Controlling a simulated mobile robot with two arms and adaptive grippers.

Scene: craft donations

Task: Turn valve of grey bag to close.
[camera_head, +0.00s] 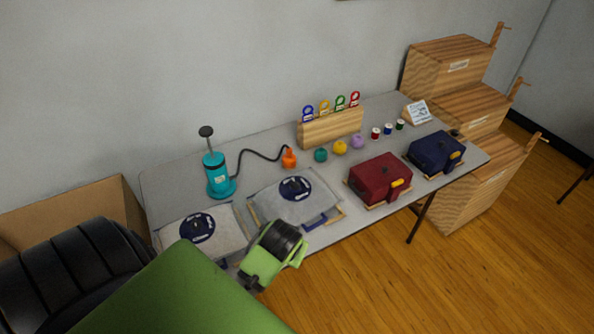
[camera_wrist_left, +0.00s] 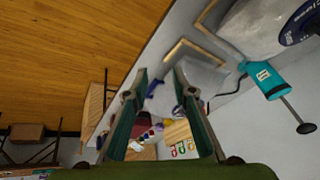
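Two flat grey bags lie on the table in the head view, one at the left (camera_head: 225,228) and one in the middle (camera_head: 318,207). Each has a round dark blue valve on top, the left valve (camera_head: 197,228) and the middle valve (camera_head: 295,188). My left arm comes in from the lower left, and its wrist covers the near edge of the table in front of the bags. In the left wrist view my left gripper (camera_wrist_left: 161,76) is open with nothing between its fingers. Part of the middle bag (camera_wrist_left: 198,72) shows beyond the fingers. My right gripper is out of view.
A teal pump (camera_head: 218,177) with a black hose and orange nozzle (camera_head: 289,158) stands behind the bags. A red case (camera_head: 376,174) and a navy case (camera_head: 432,148) lie to the right. A wooden tag holder (camera_head: 330,130) stands behind. Wooden crates (camera_head: 445,62) flank the table's right end.

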